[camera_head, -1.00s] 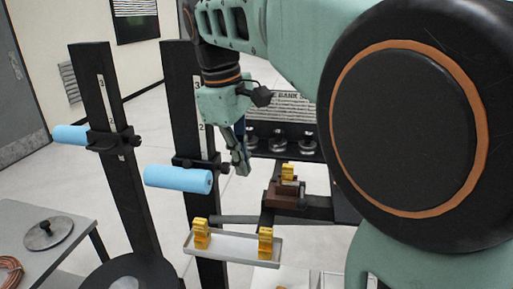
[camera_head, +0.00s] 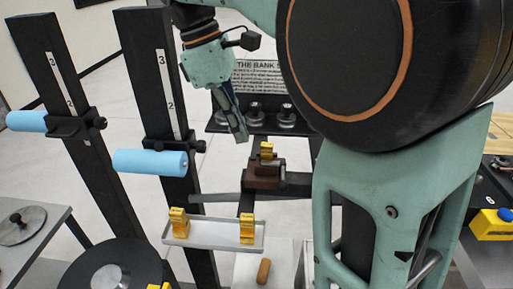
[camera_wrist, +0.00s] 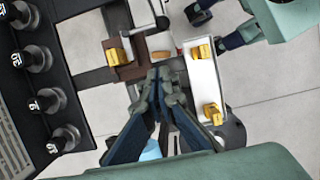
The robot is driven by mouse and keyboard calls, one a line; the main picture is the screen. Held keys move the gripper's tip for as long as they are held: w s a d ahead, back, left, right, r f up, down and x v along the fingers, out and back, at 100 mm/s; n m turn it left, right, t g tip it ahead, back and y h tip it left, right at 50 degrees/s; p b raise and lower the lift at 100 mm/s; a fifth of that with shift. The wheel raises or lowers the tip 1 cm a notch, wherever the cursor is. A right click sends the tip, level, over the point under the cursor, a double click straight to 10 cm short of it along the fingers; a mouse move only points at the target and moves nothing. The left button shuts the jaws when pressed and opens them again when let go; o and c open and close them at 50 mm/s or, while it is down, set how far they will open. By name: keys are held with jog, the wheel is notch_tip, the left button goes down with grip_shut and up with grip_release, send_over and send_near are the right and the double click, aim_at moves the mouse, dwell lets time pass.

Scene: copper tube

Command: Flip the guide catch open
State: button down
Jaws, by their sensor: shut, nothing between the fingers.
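A dark brown block (camera_head: 263,176) with a yellow piece (camera_head: 267,151) on top sits on a black bar beyond the pale tray. In the wrist view, the brown block (camera_wrist: 126,70) and its yellow piece (camera_wrist: 118,56) lie up and left of my fingertips. I cannot tell which part is the guide catch, or whether it is open. My gripper (camera_head: 240,133) is shut and empty, pointing down above and slightly left of the block in the head view. Its fingertips (camera_wrist: 160,78) also show in the wrist view, apparently apart from the block.
A pale tray (camera_head: 212,236) carries two yellow pieces, left (camera_head: 179,222) and right (camera_head: 247,228). Two black posts hold blue cylinders, one near (camera_head: 150,161) and one farther left (camera_head: 27,121). A rack of weights (camera_wrist: 38,58) stands left in the wrist view. A small brown piece (camera_head: 264,271) lies below the tray.

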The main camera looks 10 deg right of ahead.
jog(key=shift+s+d+f, duration=0.35)
jog(key=shift+d+f, duration=0.7)
jog(key=shift+f, duration=0.55)
jog(key=shift+s+d+f, duration=0.35)
jog(key=shift+d+f, duration=0.75)
jog(key=shift+f, duration=0.5)
jog(key=shift+s+d+f, duration=0.35)
jog(key=shift+d+f, duration=0.7)
jog(key=shift+f, duration=0.55)
